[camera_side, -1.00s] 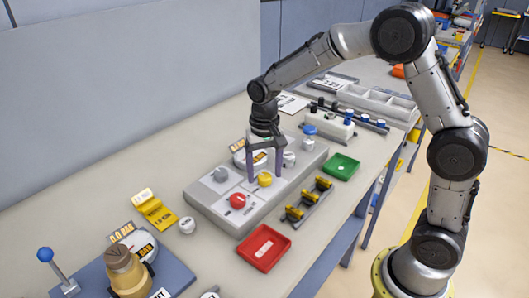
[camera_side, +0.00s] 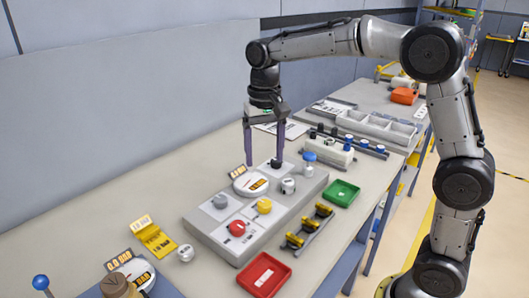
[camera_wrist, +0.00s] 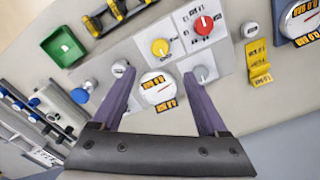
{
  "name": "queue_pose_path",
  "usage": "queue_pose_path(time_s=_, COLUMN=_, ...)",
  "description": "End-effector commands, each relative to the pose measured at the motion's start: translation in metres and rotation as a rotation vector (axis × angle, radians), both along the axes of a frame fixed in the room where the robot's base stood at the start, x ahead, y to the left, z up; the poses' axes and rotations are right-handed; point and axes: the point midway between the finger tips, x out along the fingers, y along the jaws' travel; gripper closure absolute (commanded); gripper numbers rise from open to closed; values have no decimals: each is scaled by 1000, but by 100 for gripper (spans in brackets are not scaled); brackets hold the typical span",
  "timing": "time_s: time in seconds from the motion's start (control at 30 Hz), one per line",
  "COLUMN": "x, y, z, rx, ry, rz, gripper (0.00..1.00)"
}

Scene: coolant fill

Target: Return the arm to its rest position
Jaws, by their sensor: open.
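My gripper (camera_side: 263,148) is open and empty, raised above the grey control panel (camera_side: 215,240). Its two purple fingers point down, well apart. The panel carries a red knob (camera_side: 237,228), a yellow knob (camera_side: 264,206), a grey knob (camera_side: 220,201) and a round gauge (camera_side: 250,184). In the wrist view my gripper (camera_wrist: 163,90) shows from behind, with the gauge (camera_wrist: 157,88) between its fingers. The yellow knob (camera_wrist: 160,47) and red knob (camera_wrist: 204,25) lie beyond it.
A green tray (camera_side: 341,191) and a red tray (camera_side: 264,275) lie along the bench's front side. A rack of yellow parts (camera_side: 308,226) sits between them. A yellow sign (camera_side: 153,237) stands at left. A compartment tray (camera_side: 378,127) lies behind. The air above the bench is clear.

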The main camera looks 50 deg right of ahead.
Motion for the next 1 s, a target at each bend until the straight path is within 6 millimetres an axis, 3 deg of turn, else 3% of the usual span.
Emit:
queue_pose_path(time_s=0.2, x=-1, y=0, z=4, rx=1, ry=-12, rz=0, gripper=24)
queue_pose_path(time_s=0.37, x=-21, y=-1, z=40, rx=2, ry=-92, rz=-2, gripper=24)
queue_pose_path(time_s=0.5, x=-69, y=-3, z=67, rx=1, ry=-179, rz=14, gripper=24)
queue_pose_path(time_s=0.67, x=-129, y=-4, z=75, rx=-13, ry=-284, rz=93, gripper=24)
queue_pose_path(time_s=0.77, x=-166, y=-4, z=68, rx=-28, ry=-347, rz=162, gripper=24)
queue_pose_path(time_s=0.9, x=-211, y=-5, z=44, rx=-62, ry=-427, rz=282, gripper=24)
queue_pose_path(time_s=1.0, x=-232, y=-5, z=21, rx=-88, ry=-460, rz=369, gripper=24)
